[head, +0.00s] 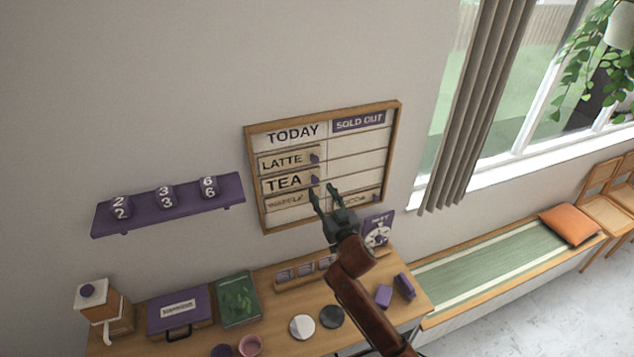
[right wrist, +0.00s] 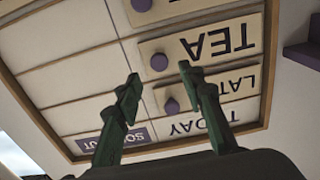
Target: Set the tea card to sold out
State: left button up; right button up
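The menu board (head: 397,150) hangs on the wall with a TODAY column and a SOLD OUT column. The tea card (head: 284,183) is in the TODAY column, under the latte card (head: 285,161). Its purple knob (head: 315,181) is at its right end. My right gripper (head: 323,192) is open in front of the board, close to that knob. In the right wrist view the board is upside down; the tea card (right wrist: 218,42) has its knob (right wrist: 159,62) between the spread fingertips (right wrist: 160,75) in the picture. Contact cannot be told. My left gripper is not in view.
A third-row card (head: 285,202) sits under tea, and another card (head: 352,200) is in the SOLD OUT column. The SOLD OUT spaces beside latte and tea look empty. A purple shelf (head: 170,207) with number cubes is left. The counter below holds several items.

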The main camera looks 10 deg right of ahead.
aim_at(315, 181)
jog(key=shift+w+a+p, duration=0.15)
jog(key=shift+w, duration=0.75)
jog(key=shift+w+a+p, duration=0.2)
jog(key=shift+w, duration=0.75)
jog(key=shift+w+a+p, duration=0.15)
jog(key=shift+w, duration=0.75)
grip_shut()
